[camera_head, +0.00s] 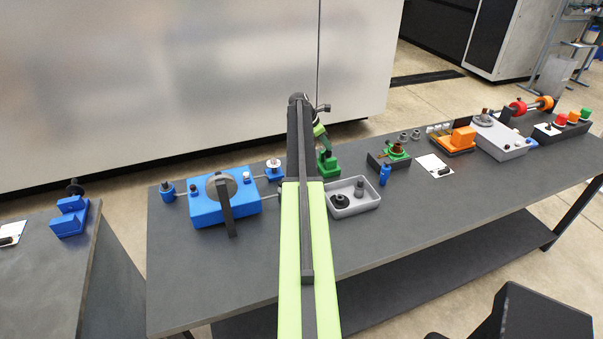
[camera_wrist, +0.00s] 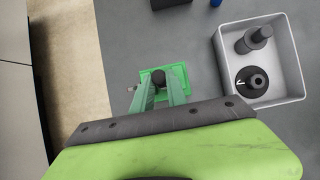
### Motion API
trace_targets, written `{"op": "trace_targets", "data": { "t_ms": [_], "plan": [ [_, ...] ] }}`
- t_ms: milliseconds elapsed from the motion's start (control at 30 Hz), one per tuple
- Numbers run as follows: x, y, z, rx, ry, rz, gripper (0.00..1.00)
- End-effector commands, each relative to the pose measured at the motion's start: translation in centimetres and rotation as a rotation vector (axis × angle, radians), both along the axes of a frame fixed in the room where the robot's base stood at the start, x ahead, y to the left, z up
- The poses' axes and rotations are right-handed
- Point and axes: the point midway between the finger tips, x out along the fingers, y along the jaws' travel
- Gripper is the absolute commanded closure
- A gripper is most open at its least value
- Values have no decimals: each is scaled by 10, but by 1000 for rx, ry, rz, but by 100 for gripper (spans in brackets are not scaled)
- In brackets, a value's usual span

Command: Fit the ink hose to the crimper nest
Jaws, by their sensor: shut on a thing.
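My gripper (camera_wrist: 158,88) has its two green fingers shut on a small dark round piece (camera_wrist: 158,76), which I take to be the ink hose. In the wrist view the piece lies over a green rectangular block (camera_wrist: 182,76), which looks like the crimper nest. I cannot tell whether the piece is seated in it or held just above it. In the head view the green block (camera_head: 329,168) stands near the table's back edge, beyond my arm. My gripper (camera_head: 322,140) is just above it there, and my arm partly hides this area.
A grey tray (camera_head: 362,207) with dark round parts stands right of the green block. A blue machine (camera_head: 224,207) with a dark lever stands to the left. The table's front (camera_head: 420,240) is clear.

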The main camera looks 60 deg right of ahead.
Motion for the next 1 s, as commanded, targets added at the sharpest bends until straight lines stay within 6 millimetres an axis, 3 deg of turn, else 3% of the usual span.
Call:
{"op": "trace_targets", "data": {
  "t_ms": [600,633,800,1000],
  "plan": [
    [0,0,-2,0,0,0,100],
    [0,0,-1,0,0,0,78],
    [0,0,-1,0,0,0,57],
    [0,0,-1,0,0,0,57]
  ]
}}
